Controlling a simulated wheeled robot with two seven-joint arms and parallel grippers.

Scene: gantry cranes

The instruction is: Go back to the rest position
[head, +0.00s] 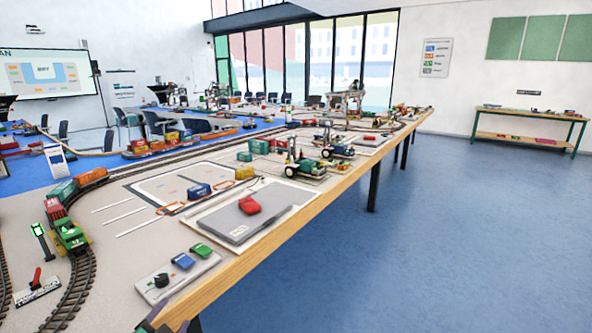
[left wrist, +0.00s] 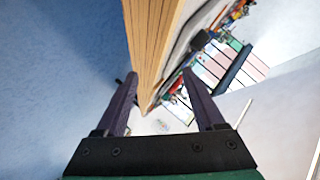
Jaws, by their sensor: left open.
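My left gripper (left wrist: 158,80) shows in the left wrist view with its two dark fingers spread apart and nothing held between them. The wooden edge of the long table (left wrist: 150,40) lies beyond the fingers, and I cannot tell how far off it is. In the head view only a small dark part of my left gripper (head: 168,326) shows at the bottom edge, by the near corner of the table (head: 262,258). My right gripper is in neither view.
Near the table's front are a control panel with blue and green buttons (head: 160,287), a grey case (head: 228,224) with a red object (head: 249,205) on it, and a green toy locomotive (head: 70,237) on curved track. Blue floor (head: 440,250) to the right is clear.

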